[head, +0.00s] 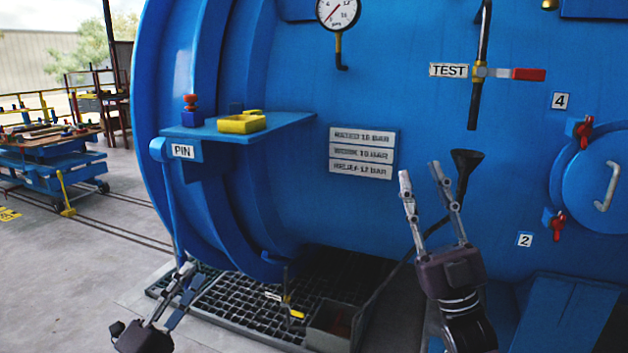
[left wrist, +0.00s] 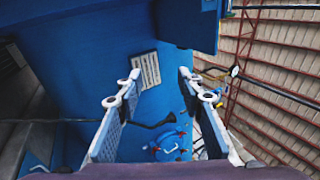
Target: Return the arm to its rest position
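My left gripper (head: 180,285) is low at the left in the head view, in front of the grated floor tray. Its fingers look nearly together from that side, but the left wrist view (left wrist: 158,85) shows them apart with nothing between them. My right gripper (head: 427,190) points up in front of the blue autoclave (head: 300,220). Its two fingers are spread and empty, just left of the black funnel (head: 466,160). The autoclave wall also shows behind the left fingers in the left wrist view (left wrist: 150,110).
A blue shelf (head: 285,126) labelled PIN juts out above my left gripper and carries a yellow block (head: 242,123). The TEST valve's red handle (head: 528,74) is above my right gripper. A blue cart (head: 50,165) stands far left. Floor at lower left is clear.

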